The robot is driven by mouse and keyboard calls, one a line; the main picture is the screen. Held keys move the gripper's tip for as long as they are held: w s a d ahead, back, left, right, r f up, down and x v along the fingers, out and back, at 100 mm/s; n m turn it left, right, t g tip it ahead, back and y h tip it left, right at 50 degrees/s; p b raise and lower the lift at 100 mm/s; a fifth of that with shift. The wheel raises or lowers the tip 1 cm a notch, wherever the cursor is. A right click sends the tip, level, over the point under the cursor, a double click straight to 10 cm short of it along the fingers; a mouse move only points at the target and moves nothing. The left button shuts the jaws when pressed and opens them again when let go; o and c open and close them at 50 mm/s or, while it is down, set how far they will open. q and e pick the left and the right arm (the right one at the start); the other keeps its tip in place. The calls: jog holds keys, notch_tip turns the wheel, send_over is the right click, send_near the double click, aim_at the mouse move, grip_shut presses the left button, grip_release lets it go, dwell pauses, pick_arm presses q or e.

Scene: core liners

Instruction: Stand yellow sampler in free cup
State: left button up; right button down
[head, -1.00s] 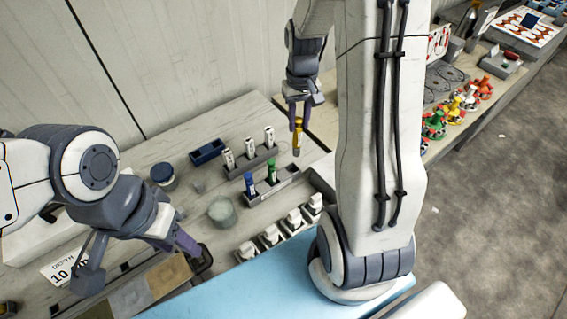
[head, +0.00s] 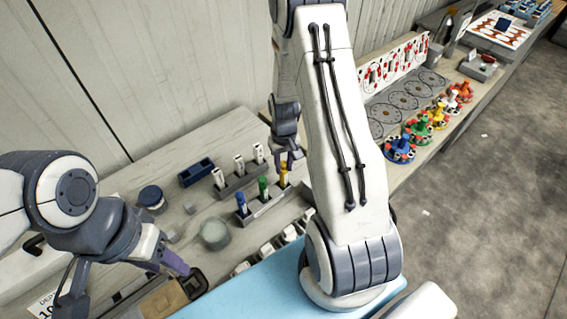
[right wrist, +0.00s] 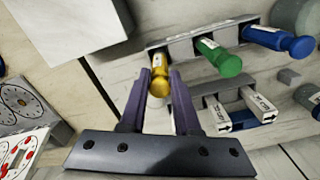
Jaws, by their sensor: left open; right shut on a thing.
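The yellow sampler (head: 283,177) stands upright at the right end of the grey cup rack (head: 262,208), beside the green sampler (head: 263,188) and the blue sampler (head: 241,203). My right gripper (head: 289,162) is shut on the yellow sampler's upper part. In the right wrist view the yellow sampler (right wrist: 159,72) lies between the purple fingers, and its far end meets the end cup of the rack. I cannot tell how deep it sits. My left gripper (head: 122,284) is open and empty at the lower left.
A second rack with white-labelled tubes (head: 240,166) stands behind. A dark blue tray (head: 197,172), a blue-lidded jar (head: 152,198) and a grey-green round container (head: 214,234) are to the left. White-capped pieces (head: 267,250) line the front. Coloured pieces (head: 418,130) stand on the right bench.

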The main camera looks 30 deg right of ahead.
jog(key=shift+f, duration=0.2)
jog(key=c, duration=0.6)
grip_release()
